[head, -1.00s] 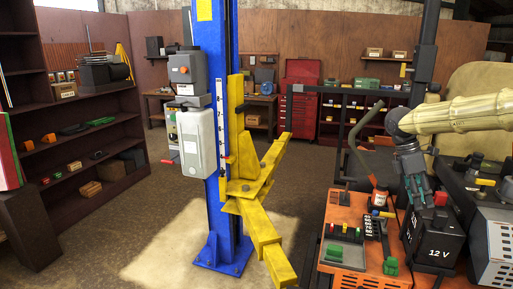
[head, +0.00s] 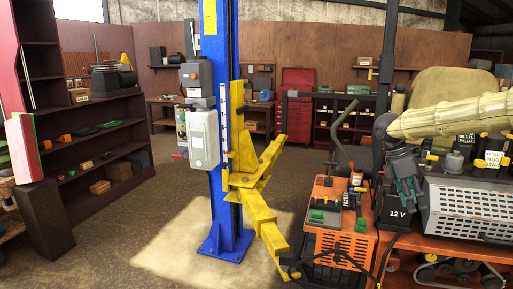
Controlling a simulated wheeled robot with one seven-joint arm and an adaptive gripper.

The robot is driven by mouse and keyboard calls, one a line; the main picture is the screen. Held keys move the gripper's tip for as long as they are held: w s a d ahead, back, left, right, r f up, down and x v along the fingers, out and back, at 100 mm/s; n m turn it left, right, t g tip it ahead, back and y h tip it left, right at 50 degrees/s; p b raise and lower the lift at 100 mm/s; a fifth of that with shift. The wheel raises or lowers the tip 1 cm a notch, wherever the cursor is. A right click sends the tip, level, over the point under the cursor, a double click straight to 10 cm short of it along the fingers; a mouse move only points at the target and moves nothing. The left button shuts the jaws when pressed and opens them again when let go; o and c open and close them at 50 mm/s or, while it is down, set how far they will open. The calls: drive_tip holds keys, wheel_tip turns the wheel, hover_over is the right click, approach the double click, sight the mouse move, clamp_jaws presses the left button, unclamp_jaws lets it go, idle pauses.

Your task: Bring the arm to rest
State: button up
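My arm, in a pale yellow ribbed sleeve, reaches in from the right edge in the head view. It bends down at a dark wrist to my gripper (head: 410,192). The gripper points downward, with dark grey-teal fingers, in front of or just above the black 12 V battery (head: 397,215). Whether the fingers touch the battery cannot be told. Their opening is too small and dark to judge, and I see nothing clearly held.
A grey slotted case (head: 465,210) stands right of my gripper. The blue lift post (head: 222,225) with its yellow arm (head: 262,222) stands left. Open floor lies between the post and the dark shelves (head: 105,165).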

drive_tip(key=w+f+n+h+b, duration=0.15)
drive_tip(key=w+f+n, duration=0.3)
drive_tip(key=f, duration=0.65)
drive_tip(key=s+a+f+n+t+h+b, duration=0.1)
drive_tip(key=s+a+f+n+t+b, duration=0.15)
drive_tip(key=f+n, duration=0.75)
drive_tip(key=s+a+f+n+t+h+b, duration=0.1)
drive_tip(key=s+a+f+n+t+b, duration=0.15)
drive_tip(key=f+n, duration=0.8)
drive_tip(key=s+a+f+n+t+h+b, duration=0.15)
drive_tip(key=a+f+n+t, duration=0.35)
drive_tip(key=f, duration=0.9)
drive_tip(key=s+a+f+n+g+y+b, duration=0.2)
drive_tip(key=s+a+f+n+y, duration=0.25)
drive_tip(key=s+f+n, duration=0.6)
drive_tip(key=s+a+f+n+g+y+b, duration=0.1)
drive_tip(key=s+a+f+n+y+b, duration=0.15)
drive_tip(key=s+a+f+n, duration=0.7)
drive_tip(key=s+d+n+g+y, duration=0.1)
drive_tip(key=s+n+g, duration=0.3)
drive_tip(key=s, duration=1.5)
drive_tip(key=shift+s+f+n+y+b, duration=0.25)
drive_tip(key=shift+n+y+b, duration=0.3)
drive_tip(key=shift+n, duration=0.25)
